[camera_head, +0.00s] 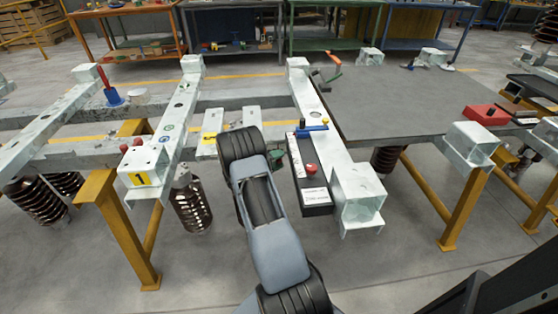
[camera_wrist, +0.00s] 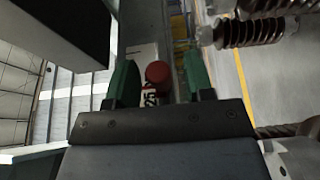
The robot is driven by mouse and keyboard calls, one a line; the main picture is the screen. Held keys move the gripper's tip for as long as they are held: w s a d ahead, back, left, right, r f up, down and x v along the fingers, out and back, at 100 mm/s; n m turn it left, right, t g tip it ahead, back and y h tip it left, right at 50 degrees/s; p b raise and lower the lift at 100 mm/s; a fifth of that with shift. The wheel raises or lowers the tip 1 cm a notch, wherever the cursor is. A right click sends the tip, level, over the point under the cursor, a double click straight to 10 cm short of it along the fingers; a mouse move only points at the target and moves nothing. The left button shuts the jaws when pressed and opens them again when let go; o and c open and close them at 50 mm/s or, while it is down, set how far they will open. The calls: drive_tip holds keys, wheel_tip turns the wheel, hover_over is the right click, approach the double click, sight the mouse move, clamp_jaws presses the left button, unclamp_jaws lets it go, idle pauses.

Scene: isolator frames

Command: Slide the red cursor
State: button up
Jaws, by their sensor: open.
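In the wrist view a round red knob, which I take to be the red cursor (camera_wrist: 158,74), shows between the two green fingers of my gripper (camera_wrist: 160,78). A white label with dark figures is just below it. The fingers are apart, with a gap at the knob's right; contact is not visible. In the head view a red knob (camera_head: 311,169) sits on a narrow black panel (camera_head: 317,198) on the right beam. My gripper (camera_head: 279,158) is left of this panel, mostly hidden behind my arm.
A blue handle (camera_head: 312,128) is at the panel's far end. A metal beam end (camera_head: 358,195) stands close at the right, beside a grey tabletop (camera_head: 400,100). A left beam (camera_head: 150,165) carries small red knobs and a yellow number plate. Open floor lies in front.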

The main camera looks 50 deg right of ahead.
drive_tip(key=shift+s+d, duration=0.1)
drive_tip(key=shift+d, duration=0.2)
clamp_jaws()
idle(0.4)
